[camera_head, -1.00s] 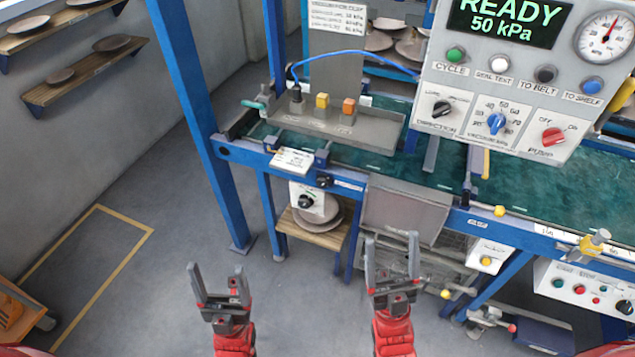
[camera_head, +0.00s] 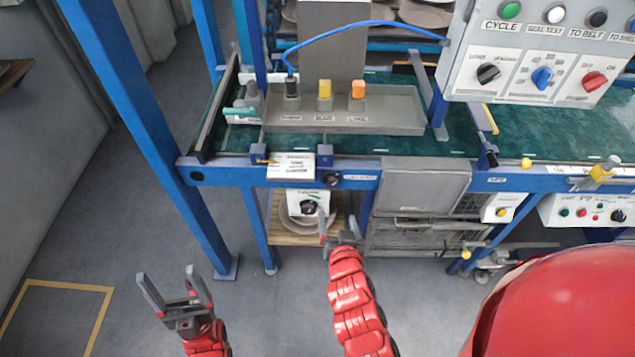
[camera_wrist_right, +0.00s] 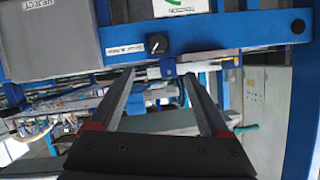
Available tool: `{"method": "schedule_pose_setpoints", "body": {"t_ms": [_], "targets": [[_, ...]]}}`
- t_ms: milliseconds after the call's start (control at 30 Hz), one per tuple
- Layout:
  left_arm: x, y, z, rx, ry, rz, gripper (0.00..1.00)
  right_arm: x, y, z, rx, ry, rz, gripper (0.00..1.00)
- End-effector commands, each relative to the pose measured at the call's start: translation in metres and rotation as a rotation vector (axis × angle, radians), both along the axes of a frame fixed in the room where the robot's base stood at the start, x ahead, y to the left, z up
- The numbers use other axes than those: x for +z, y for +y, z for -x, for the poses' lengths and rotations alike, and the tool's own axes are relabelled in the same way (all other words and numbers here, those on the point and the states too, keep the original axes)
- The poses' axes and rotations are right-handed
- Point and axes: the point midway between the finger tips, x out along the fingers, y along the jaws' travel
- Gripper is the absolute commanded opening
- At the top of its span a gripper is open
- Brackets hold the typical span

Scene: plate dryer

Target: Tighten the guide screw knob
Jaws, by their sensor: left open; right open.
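The black round knob (camera_head: 332,180) sits on the front blue rail, left of a small label, below the grey tray. It also shows in the right wrist view (camera_wrist_right: 157,43), just past the fingertips, with a pale mark on its face. My right gripper (camera_head: 340,222) is open below the knob in the head view. In the right wrist view its two fingers (camera_wrist_right: 158,75) stand apart and point toward the rail, with no object between them. My left gripper (camera_head: 172,282) is open and empty above the floor, left of the frame legs.
A white box with a dial (camera_head: 308,207) hangs under the rail, close to my right gripper. A grey panel (camera_head: 425,185) is right of the knob. A blue post (camera_head: 130,125) slants at left. The floor (camera_head: 110,220) at left is clear.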

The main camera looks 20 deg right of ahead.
Motion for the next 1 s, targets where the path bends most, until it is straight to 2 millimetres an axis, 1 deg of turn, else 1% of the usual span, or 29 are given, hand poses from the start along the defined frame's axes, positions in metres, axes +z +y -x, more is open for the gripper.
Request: {"method": "schedule_pose_setpoints", "body": {"t_ms": [67, 133, 233, 267, 300, 400, 800, 1000], "targets": [[-0.002, 0.000, 0.000, 0.000, 0.000, 0.000, 0.77, -0.004, -0.003, -0.003, -0.008, 0.005, -0.002, 0.80], [-0.004, 0.000, 0.000, 0.000, 0.000, 0.000, 0.77, -0.007, -0.004, -0.011, -0.008, 0.005, -0.002, 0.80], [-0.008, 0.000, 0.000, 0.000, 0.000, 0.000, 0.77, -0.012, -0.009, -0.028, -0.012, 0.001, -0.001, 0.80], [-0.002, 0.000, 0.000, 0.000, 0.001, 0.000, 0.77, -0.011, -0.009, -0.033, -0.009, 0.004, 0.000, 0.80], [0.002, 0.000, 0.000, 0.000, 0.000, 0.000, 0.77, -0.015, -0.010, -0.039, -0.009, 0.009, 0.001, 0.80], [0.007, 0.000, 0.000, 0.000, 0.000, 0.000, 0.77, -0.021, -0.014, -0.058, -0.008, 0.004, 0.000, 0.80], [0.023, 0.000, 0.000, 0.000, 0.000, 0.000, 0.77, -0.048, -0.025, -0.121, -0.005, 0.004, -0.001, 0.80], [0.028, 0.000, 0.000, 0.000, 0.000, 0.000, 0.77, -0.058, -0.029, -0.145, -0.005, 0.001, -0.001, 0.80]]}}
